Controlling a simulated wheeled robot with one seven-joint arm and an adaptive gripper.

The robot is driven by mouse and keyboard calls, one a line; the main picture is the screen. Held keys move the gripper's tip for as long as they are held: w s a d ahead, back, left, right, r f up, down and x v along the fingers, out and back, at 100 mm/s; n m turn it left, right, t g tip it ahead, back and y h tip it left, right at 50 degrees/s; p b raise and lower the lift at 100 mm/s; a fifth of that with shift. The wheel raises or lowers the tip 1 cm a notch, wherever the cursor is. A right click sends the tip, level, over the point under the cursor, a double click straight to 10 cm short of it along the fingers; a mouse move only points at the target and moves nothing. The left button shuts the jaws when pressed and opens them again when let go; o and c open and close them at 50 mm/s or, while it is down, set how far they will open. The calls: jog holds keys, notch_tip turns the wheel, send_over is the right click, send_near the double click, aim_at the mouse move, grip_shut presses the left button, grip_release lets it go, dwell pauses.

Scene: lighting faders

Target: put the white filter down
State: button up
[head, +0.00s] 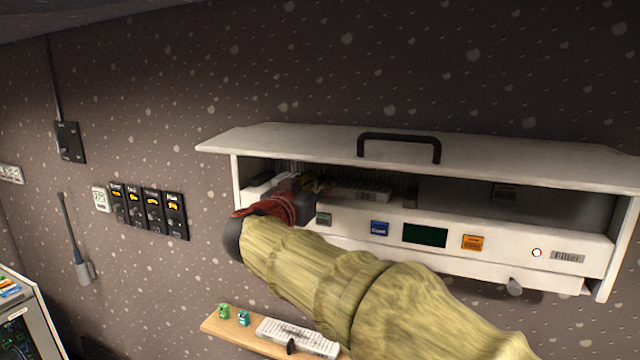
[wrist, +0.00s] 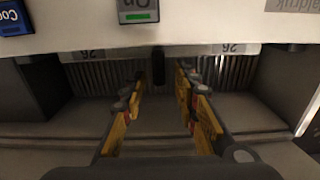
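A pale ridged filter (head: 362,192) lies inside the open white cabinet (head: 500,240), partly hidden by my gripper and arm. In the wrist view the ridged filter (wrist: 92,76) spans the back of the bay, with a white edge marked with upside-down numbers and a black handle (wrist: 158,66) at its middle. My gripper (wrist: 160,88) is open, one yellow finger on each side of the handle's line, with a clear gap between them. In the head view my gripper (head: 312,185) reaches into the cabinet's left part. Another white ridged filter (head: 298,336) with a black handle lies on the wooden shelf.
The cabinet lid (head: 300,140) is raised above my gripper. The front panel carries a green screen (head: 425,235) and coloured buttons. The wooden shelf (head: 225,328) below holds two small green items (head: 224,311). Black switches (head: 145,211) are on the wall at left.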

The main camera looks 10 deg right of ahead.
jog(key=b+v, duration=0.1)
jog(key=v, duration=0.9)
jog(key=shift+s, duration=0.2)
